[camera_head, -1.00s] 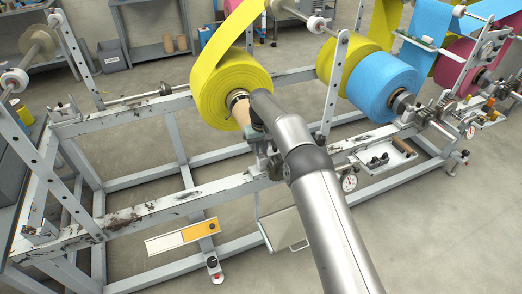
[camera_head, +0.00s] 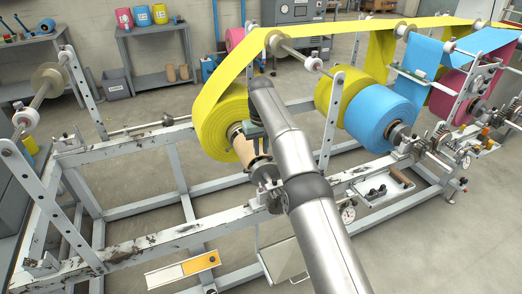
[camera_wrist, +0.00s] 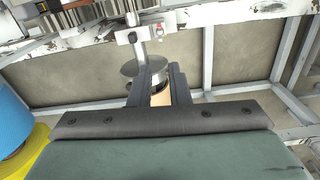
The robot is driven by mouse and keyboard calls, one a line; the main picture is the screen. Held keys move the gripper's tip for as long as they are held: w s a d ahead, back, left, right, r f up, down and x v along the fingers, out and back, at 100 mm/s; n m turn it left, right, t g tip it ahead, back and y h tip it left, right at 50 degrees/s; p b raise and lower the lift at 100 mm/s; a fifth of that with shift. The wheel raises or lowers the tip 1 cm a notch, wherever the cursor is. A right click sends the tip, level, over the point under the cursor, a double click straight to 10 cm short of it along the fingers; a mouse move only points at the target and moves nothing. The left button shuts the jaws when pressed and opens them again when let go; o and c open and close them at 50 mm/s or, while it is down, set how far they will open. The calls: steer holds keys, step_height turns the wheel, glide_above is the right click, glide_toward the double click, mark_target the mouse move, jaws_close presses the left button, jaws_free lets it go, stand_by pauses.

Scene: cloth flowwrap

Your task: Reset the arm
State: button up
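My gripper (camera_head: 258,140) hangs from the end of my arm beside the yellow roll (camera_head: 212,125), over the tan core (camera_head: 245,150) that sticks out of the roll's near side. In the wrist view the two dark fingers of my gripper (camera_wrist: 160,75) stand apart. A tan cylinder (camera_wrist: 161,96) shows in the gap between them, below or beyond the fingers, and I see no grip on it. A round metal disc (camera_wrist: 145,70) lies past the fingertips. The head view shows the gripper only small and partly behind my arm.
The worn grey machine frame (camera_head: 150,225) runs under the rolls. A blue roll (camera_head: 383,118) stands to the right. A yellow web (camera_head: 350,32) runs overhead to the right. An upright post (camera_head: 330,115) stands close right of my arm. Open floor lies in front at left.

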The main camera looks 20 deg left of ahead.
stand_by(0.3)
steer(key=s+d+r+m+p, duration=0.1)
steer(key=s+d+r+m, duration=0.1)
steer(key=d+r, duration=0.9)
steer(key=s+d+r+m, duration=0.2)
steer(key=s+d+r, duration=0.1)
steer(key=s+d, duration=0.8)
steer(key=s+d+f+m, duration=0.1)
steer(key=s+d+f, duration=0.1)
steer(key=s+d, duration=0.3)
steer(key=s+d+f+m+p, duration=0.1)
steer(key=s+d, duration=0.5)
steer(key=s, duration=0.6)
steer(key=s+d+f+m+p, duration=0.1)
steer(key=s+d+f, duration=0.3)
steer(key=s, duration=0.5)
steer(key=shift+d, duration=0.75)
steer(key=shift+o, duration=0.3)
